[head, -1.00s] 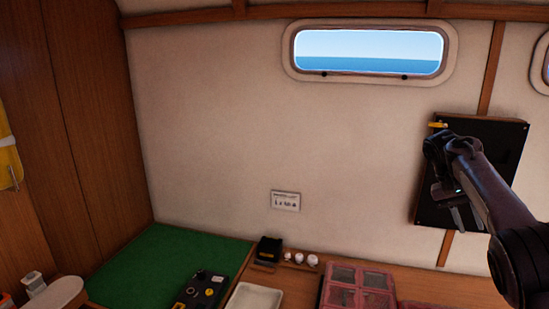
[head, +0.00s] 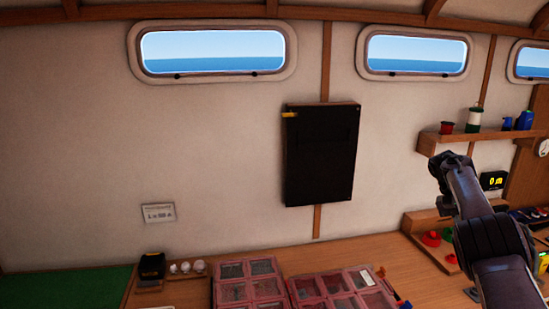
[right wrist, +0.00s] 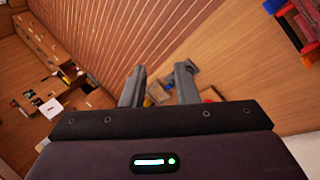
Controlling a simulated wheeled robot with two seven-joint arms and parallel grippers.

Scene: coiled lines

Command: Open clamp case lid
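Two red-framed cases with clear, divided lids stand on the wooden bench at the bottom of the head view: a left case (head: 249,283) and a right case (head: 340,290). Both look shut, and their near sides are cut off by the frame edge. I cannot tell which is the clamp case. My right gripper (head: 447,162) is raised in front of the shelf area, up and right of the cases and apart from them. In the right wrist view its two fingers (right wrist: 159,78) are spread with nothing held between them. My left gripper is out of view.
A black panel (head: 321,155) hangs on the wall behind the cases. A small black box (head: 150,268) and several white round items sit left of them. Red and green parts (head: 431,238) lie right. A wall shelf (head: 485,138) holds spools and bottles.

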